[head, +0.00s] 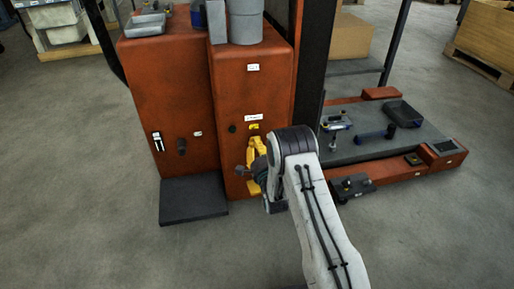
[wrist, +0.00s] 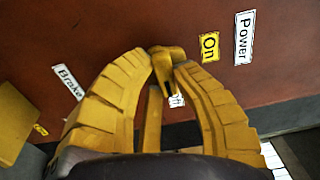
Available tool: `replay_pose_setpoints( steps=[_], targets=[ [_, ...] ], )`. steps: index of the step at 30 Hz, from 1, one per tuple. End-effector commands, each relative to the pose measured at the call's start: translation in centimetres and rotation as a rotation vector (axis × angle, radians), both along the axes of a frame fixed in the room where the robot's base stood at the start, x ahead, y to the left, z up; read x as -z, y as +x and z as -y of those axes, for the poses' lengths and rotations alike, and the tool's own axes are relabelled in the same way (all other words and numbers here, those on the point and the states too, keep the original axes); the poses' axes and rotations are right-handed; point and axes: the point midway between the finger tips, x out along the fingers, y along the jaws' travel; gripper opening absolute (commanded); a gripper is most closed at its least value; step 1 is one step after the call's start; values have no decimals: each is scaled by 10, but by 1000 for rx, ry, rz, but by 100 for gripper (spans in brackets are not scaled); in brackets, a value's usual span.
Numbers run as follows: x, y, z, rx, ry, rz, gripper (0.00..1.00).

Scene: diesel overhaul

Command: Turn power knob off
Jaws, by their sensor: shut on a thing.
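The power knob (wrist: 167,54) is small and yellow in the wrist view, on a red-brown panel. Its narrow dark-tipped end points down in the picture, towards an "Off" label (wrist: 177,97) that the knob and a finger partly cover. The yellow "On" label (wrist: 209,47) and white "Power" label (wrist: 243,38) are to its right. My yellow gripper (wrist: 165,62) is shut on the knob, one finger on each side. In the head view my gripper (head: 257,166) is at the red cabinet's front (head: 244,95), below its labels; the knob is hidden there.
A "Brake" label (wrist: 68,83) is left of the gripper in the wrist view. A dark knob (head: 232,128) is on the cabinet's front. A dark floor plate (head: 193,200) lies front left, and a low machine bed (head: 390,147) stands at right. Open floor lies in front.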

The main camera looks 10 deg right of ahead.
Motion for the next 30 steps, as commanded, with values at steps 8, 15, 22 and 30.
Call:
replay_pose_setpoints(
  steps=[8,15,22,30],
  targets=[
    [-1,1,-1,-2,13,3,0],
    [-1,1,-1,-2,12,3,29],
    [-1,0,0,-1,11,2,50],
    [0,0,0,0,10,1,52]
  ],
)
